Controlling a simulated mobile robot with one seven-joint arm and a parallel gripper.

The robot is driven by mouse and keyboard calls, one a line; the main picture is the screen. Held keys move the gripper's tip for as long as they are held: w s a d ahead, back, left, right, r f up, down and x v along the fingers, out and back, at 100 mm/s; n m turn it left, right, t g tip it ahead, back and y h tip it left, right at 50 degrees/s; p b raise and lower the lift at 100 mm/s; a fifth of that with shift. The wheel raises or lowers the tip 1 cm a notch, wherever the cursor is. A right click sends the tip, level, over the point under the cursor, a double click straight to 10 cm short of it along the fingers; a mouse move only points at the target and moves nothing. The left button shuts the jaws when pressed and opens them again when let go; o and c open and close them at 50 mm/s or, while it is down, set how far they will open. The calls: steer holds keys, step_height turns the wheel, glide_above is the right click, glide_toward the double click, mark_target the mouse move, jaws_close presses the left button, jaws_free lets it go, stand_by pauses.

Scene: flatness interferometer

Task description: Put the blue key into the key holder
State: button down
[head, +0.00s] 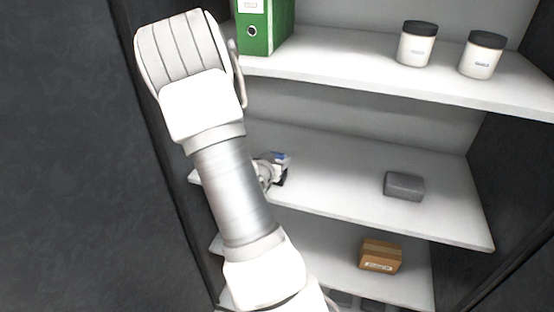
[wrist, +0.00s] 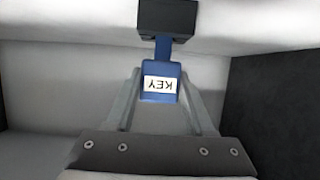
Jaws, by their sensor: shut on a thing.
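The blue key (wrist: 158,68) has a blue head with a white label reading KEY, upside down in the wrist view. My gripper (wrist: 159,76) is shut on the key's head, with one finger on each side. The key's narrow stem points away from the gripper to a black block, likely the key holder (wrist: 167,17). The stem overlaps the block's lower edge; I cannot tell if it is inside or only in front. In the head view my gripper (head: 268,172) is partly hidden behind my arm, over the middle shelf, with a bit of blue (head: 279,156) at it.
A grey block (head: 404,186) lies to the right on the middle shelf (head: 340,185). A cardboard box (head: 381,256) is on the shelf below. A green binder (head: 265,28) and two dark-lidded jars (head: 417,44) stand on the upper shelf. Dark side panels bound the shelves.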

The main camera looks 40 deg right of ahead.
steer(key=shift+f+b, duration=0.6)
steer(key=shift+f, duration=0.05)
steer(key=shift+c, duration=0.9)
jaws_free()
steer(key=p+v, duration=0.4)
steer(key=v, duration=0.5)
steer(key=shift+r, duration=0.35)
